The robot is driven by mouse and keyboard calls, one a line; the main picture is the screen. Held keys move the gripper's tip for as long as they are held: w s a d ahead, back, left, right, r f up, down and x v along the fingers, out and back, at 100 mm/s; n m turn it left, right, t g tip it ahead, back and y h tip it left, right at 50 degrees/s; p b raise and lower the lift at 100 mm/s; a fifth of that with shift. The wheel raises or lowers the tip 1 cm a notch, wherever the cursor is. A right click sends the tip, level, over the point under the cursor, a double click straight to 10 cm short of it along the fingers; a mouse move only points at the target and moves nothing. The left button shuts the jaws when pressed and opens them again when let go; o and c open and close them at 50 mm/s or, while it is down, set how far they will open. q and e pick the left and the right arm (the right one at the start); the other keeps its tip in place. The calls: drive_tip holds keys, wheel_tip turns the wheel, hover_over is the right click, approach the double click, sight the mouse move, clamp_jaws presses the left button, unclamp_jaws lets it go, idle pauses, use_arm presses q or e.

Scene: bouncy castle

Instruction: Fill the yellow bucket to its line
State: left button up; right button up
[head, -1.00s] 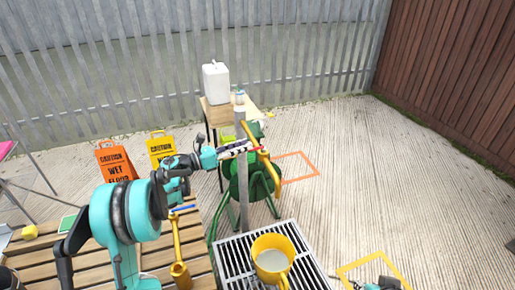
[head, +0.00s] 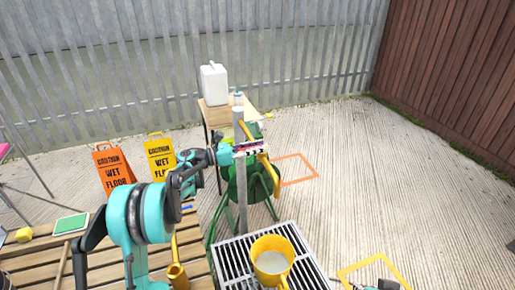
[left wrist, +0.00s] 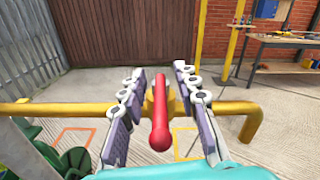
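The yellow bucket (head: 288,251) stands upright on a metal floor grate, under the yellow outlet pipe (head: 268,170) of a grey standpipe (head: 241,190). A pale surface shows inside the bucket; I cannot make out a fill line. My left gripper (head: 252,150) is at the top of the standpipe. In the left wrist view its two fingers (left wrist: 158,112) are spread on either side of a red tap lever (left wrist: 160,125), with gaps on both sides. The yellow pipe (left wrist: 235,107) crosses behind. A dark and teal part at the bottom right, likely my right gripper (head: 380,286), is mostly cut off.
The grate (head: 232,262) adjoins a slatted wooden deck (head: 100,262). A green machine (head: 262,188) stands behind the standpipe, near a small table with a white canister (head: 213,84). Orange and yellow wet-floor signs (head: 113,167) stand left. The concrete at right is mostly clear.

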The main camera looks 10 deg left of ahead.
use_arm(q)
clamp_jaws()
drive_tip(key=shift+s+d+t, duration=0.1)
drive_tip(key=shift+t, duration=0.2)
drive_tip(key=shift+s+d+n+t+y, duration=0.1)
drive_tip(key=shift+n+t+y, duration=0.7)
drive_tip(key=shift+n+y, duration=0.1)
drive_tip(key=shift+n+t+y, duration=0.5)
drive_tip(key=shift+t+y, duration=0.1)
unclamp_jaws()
